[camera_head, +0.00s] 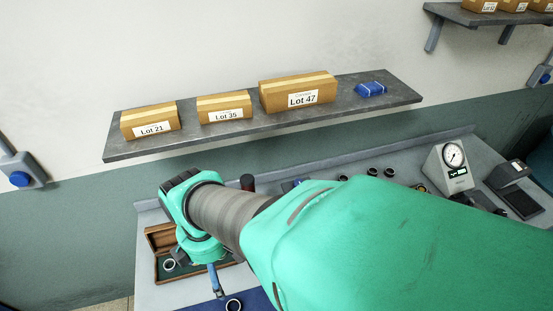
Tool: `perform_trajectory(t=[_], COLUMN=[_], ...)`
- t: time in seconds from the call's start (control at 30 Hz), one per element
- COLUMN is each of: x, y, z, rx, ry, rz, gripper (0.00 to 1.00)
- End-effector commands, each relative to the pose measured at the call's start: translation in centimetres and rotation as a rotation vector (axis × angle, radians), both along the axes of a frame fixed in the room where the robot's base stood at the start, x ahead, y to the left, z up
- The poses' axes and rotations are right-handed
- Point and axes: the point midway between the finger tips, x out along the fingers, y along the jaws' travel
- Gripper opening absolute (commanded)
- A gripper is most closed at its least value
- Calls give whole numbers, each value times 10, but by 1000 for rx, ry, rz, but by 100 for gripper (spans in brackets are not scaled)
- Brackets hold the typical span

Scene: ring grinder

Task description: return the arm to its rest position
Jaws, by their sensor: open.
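My arm (390,245), teal with a grey ribbed section, reaches from the lower right across the workbench to the left. Its wrist end (208,247) is above the wooden box at the bench's left end. My gripper cannot be made out; the wrist and arm hide that area. Nothing held can be seen.
An open wooden box (159,238) holds a metal ring (169,265). A blue mat (257,298) lies in front. A dial gauge (453,165) stands at the bench's right. A wall shelf (240,132) above carries several cartons and a blue packet (371,89).

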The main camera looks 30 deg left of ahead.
Motion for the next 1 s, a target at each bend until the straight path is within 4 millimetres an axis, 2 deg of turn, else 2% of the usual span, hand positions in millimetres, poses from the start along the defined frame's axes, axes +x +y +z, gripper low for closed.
perform_trajectory(t=[0.37, 0.57, 0.77, 1.0], x=[1, 16, 52, 104], y=[-1, -10, -39, -98], z=[0, 6, 22, 46], rx=[1, 13, 46, 101], ry=[-1, -5, -18, -39], rz=[-4, -63, -225, -507], gripper=[100, 100, 100, 100])
